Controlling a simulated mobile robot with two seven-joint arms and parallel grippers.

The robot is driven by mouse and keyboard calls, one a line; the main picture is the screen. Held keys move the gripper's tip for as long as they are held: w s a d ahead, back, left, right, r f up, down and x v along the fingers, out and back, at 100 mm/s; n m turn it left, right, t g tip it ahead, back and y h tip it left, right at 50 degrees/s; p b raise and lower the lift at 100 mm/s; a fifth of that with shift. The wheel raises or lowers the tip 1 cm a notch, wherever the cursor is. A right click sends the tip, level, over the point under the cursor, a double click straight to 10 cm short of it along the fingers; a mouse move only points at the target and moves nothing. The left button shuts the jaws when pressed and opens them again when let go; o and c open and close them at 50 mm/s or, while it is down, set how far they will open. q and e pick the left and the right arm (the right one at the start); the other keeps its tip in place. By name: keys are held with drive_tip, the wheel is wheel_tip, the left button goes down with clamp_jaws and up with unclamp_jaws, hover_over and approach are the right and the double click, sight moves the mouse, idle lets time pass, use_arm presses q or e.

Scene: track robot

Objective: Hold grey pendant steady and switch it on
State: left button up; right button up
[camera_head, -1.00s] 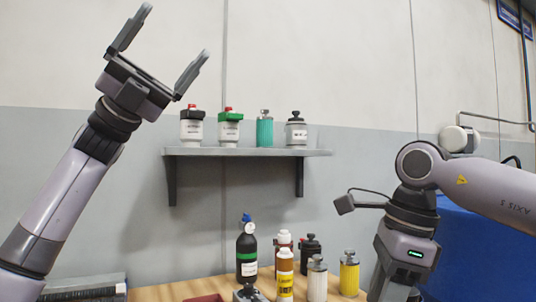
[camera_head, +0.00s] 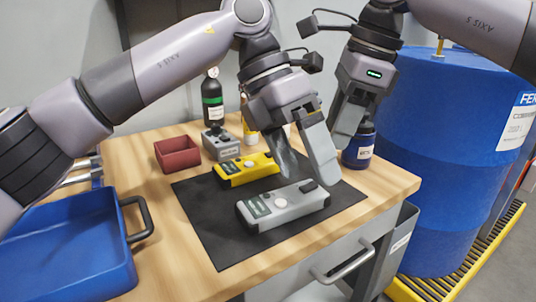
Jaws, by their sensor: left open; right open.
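The grey pendant (camera_head: 285,212) lies on a black mat (camera_head: 215,228) on the wooden table. It has a green display at its left end, a round pale button near its middle and a dark part at its right end. My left gripper (camera_head: 305,170) is open, fingers pointing down, just above and behind the pendant; I cannot tell whether it touches. My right gripper (camera_head: 346,138) is open, higher and farther right, and seen nearly side-on. A yellow pendant (camera_head: 250,170) lies behind the grey one on the mat.
A red bin (camera_head: 177,154), a grey box (camera_head: 221,147) and a black bottle (camera_head: 212,98) stand behind the mat. A blue bottle (camera_head: 358,150) stands at the right. A blue tray (camera_head: 70,245) is at the left. A large blue drum (camera_head: 440,140) stands beyond the table.

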sight(268, 203)
use_arm(q)
drive_tip(key=w+a+t+y, duration=0.1)
drive_tip(key=a+f+t+y, duration=0.1)
drive_tip(key=a+y, duration=0.1)
drive_tip(key=w+a+f+t+y, duration=0.1)
drive_tip(key=shift+w+a+y, duration=0.2)
drive_tip(key=shift+w+y, duration=0.1)
drive_tip(key=shift+y, duration=0.1)
drive_tip(key=shift+a+f, duration=0.15)
drive_tip(key=shift+f, duration=3.45)
